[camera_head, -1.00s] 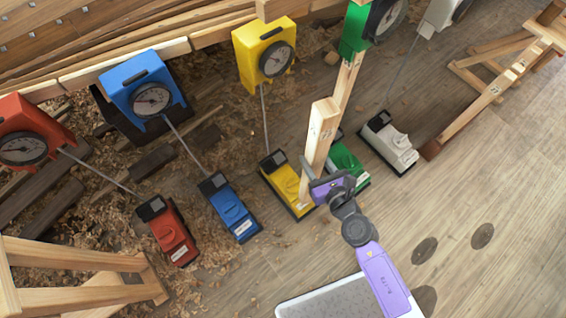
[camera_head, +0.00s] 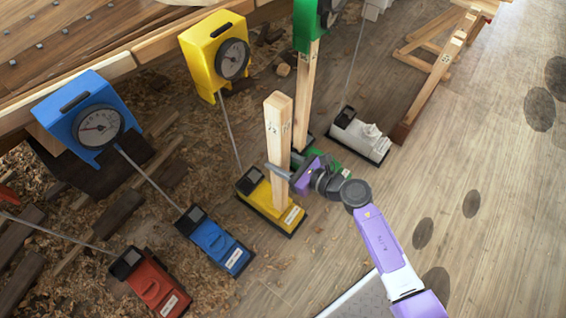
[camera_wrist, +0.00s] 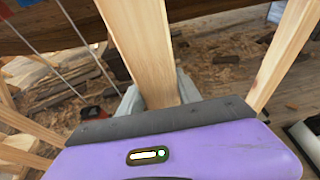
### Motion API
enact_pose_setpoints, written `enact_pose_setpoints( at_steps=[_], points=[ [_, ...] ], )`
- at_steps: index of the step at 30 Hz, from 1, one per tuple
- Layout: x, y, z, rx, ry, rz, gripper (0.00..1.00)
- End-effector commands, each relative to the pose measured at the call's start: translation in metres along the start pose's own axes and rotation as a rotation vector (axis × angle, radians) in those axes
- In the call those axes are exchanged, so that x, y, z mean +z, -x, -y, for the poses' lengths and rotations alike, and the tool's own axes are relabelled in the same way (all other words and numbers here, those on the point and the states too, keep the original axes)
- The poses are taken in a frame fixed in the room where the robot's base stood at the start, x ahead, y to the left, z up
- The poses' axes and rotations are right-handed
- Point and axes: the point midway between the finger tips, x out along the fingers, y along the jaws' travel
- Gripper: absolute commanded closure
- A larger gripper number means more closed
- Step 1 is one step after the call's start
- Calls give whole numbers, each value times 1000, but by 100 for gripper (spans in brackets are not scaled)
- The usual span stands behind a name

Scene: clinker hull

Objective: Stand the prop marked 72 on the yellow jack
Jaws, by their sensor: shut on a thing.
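A tall pale wooden prop (camera_head: 278,130) stands roughly upright in my gripper (camera_head: 291,174). Dark marks show near its upper part, too small to read for certain. My gripper is shut on its lower part. The yellow jack (camera_head: 255,186) lies on the floor, and the prop's lower end overlaps its body in the head view. I cannot tell whether they touch. In the wrist view the prop (camera_wrist: 143,50) rises from behind the purple gripper body (camera_wrist: 180,140); its foot and the jack are hidden there.
A green jack (camera_head: 328,160) with another prop (camera_head: 306,90) above it stands close behind my gripper. A white jack (camera_head: 360,136) is to the right, blue (camera_head: 215,238) and red (camera_head: 150,285) jacks to the left. The yellow gauge box (camera_head: 215,55) hangs above. Floor at right is clear.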

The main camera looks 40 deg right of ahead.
Motion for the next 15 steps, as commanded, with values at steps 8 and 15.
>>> enact_pose_setpoints(
  at_steps=[8, 15],
  points=[
    [6, -17, 1, -2, 1, 4, 100],
    [10, -30, 0, -1, 0, 4, 100]
  ],
)
